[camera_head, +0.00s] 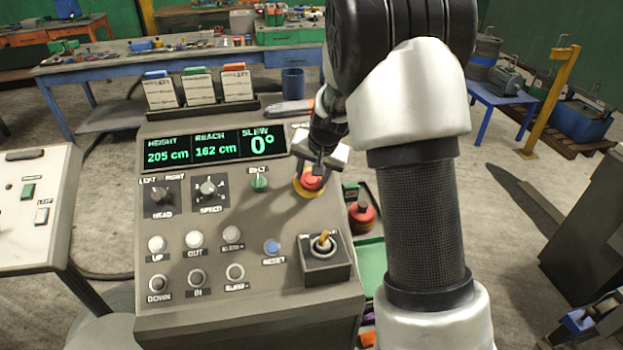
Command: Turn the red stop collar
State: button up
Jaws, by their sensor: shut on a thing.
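The red stop collar (311,183) sits on a yellow ring at the upper right of the grey control panel (190,325). My gripper (317,168) reaches down onto it from above and is shut on it. My gripper and wrist hide part of the collar's top and far side. I cannot tell from this view how far the collar is turned.
A red-topped object (362,214) stands just right of the panel. Workbenches stand behind.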

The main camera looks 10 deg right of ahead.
jog(key=m+b, duration=0.1)
jog(key=m, duration=0.2)
jog(key=m+b, duration=0.1)
jog(key=m, duration=0.1)
jog(key=shift+s+d+f+m+t+y, duration=0.1)
jog(key=shift+s+m+t+y, duration=0.05)
jog(key=shift+m+t+y, duration=0.2)
jog(key=shift+m, duration=0.25)
jog(key=o, duration=1.1)
jog(key=shift+c, duration=0.2)
jog(key=p+v, duration=0.1)
jog(key=v, duration=1.6)
jog(key=shift+r, duration=0.25)
jog(key=shift+s, duration=0.1)
